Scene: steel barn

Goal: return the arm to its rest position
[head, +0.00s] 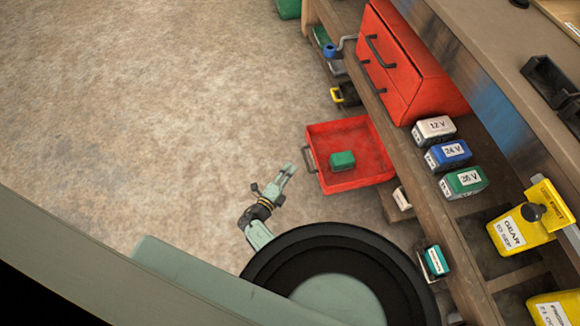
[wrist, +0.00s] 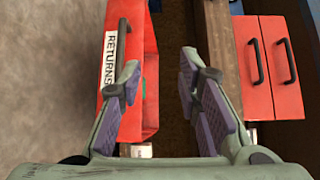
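My gripper (head: 290,171) is over the bare floor, just left of a red open drawer (head: 374,178) in the head view. In the wrist view my gripper (wrist: 160,70) has its two fingers well apart with nothing between them, so it is open. My arm is partly hidden by my own body in the head view.
The drawer, labelled RETURNS (wrist: 110,57), holds a green block (head: 342,160). A wooden shelf (head: 395,133) carries a red cabinet (head: 415,75), white, blue and green (head: 464,182) battery boxes and a yellow jug (head: 522,228). The floor (head: 150,110) at left is clear.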

